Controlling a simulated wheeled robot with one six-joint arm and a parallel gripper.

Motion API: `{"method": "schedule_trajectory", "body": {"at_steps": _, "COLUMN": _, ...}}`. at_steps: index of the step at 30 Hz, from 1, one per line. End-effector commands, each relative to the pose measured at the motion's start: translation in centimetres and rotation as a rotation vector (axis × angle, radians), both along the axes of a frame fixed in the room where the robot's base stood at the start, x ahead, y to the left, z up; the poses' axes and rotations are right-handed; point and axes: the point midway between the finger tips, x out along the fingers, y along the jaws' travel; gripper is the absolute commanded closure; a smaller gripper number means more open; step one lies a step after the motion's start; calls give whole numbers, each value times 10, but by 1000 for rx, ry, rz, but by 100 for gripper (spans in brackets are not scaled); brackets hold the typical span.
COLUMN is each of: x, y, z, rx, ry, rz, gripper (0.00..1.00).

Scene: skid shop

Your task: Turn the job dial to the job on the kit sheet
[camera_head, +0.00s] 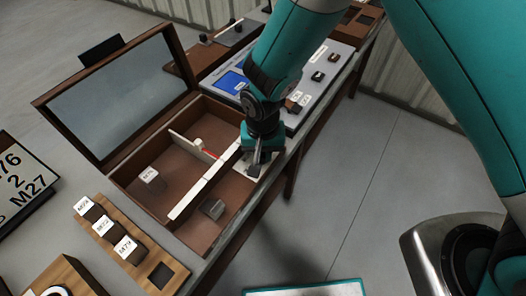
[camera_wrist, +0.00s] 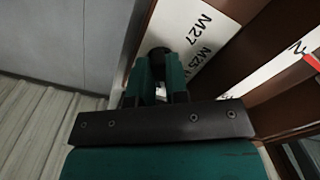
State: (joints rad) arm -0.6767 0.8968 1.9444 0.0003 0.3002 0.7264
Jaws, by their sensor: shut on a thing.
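My gripper (camera_head: 258,165) reaches down to a white plate at the right end of the open brown box. In the wrist view my gripper (camera_wrist: 160,75) is shut on a dark round knob, which looks like the job dial (camera_wrist: 157,53). The fingers hide much of it, and its pointing mark cannot be seen. Beside it, the white label plate (camera_wrist: 200,32) reads M27 and another partly readable code. The kit sheet (camera_head: 22,185) is a framed board at the left edge, cut off by the picture; "76", "2" and "M27" can be read.
The brown box (camera_head: 185,235) has a raised lid (camera_head: 120,95), a white divider and a red pointer (camera_head: 210,153). A wooden rack (camera_head: 165,262) with labelled dark blocks stands in front. A panel with a blue screen (camera_head: 232,82) lies behind. Open floor is to the right.

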Motion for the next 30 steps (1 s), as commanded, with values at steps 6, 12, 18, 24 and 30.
{"method": "schedule_trajectory", "body": {"at_steps": 6, "x": 0, "y": -1, "z": 0, "rx": 1, "ry": 0, "rz": 201, "gripper": 100}}
{"method": "schedule_trajectory", "body": {"at_steps": 12, "x": 0, "y": -1, "z": 0, "rx": 1, "ry": 0, "rz": 392, "gripper": 100}}
{"method": "schedule_trajectory", "body": {"at_steps": 18, "x": 0, "y": -2, "z": 0, "rx": 1, "ry": 0, "rz": 582, "gripper": 100}}
{"method": "schedule_trajectory", "body": {"at_steps": 24, "x": 1, "y": -3, "z": 0, "rx": 1, "ry": 0, "rz": 772, "gripper": 100}}
{"method": "schedule_trajectory", "body": {"at_steps": 30, "x": 1, "y": -3, "z": 1, "rx": 2, "ry": 0, "rz": 963, "gripper": 100}}
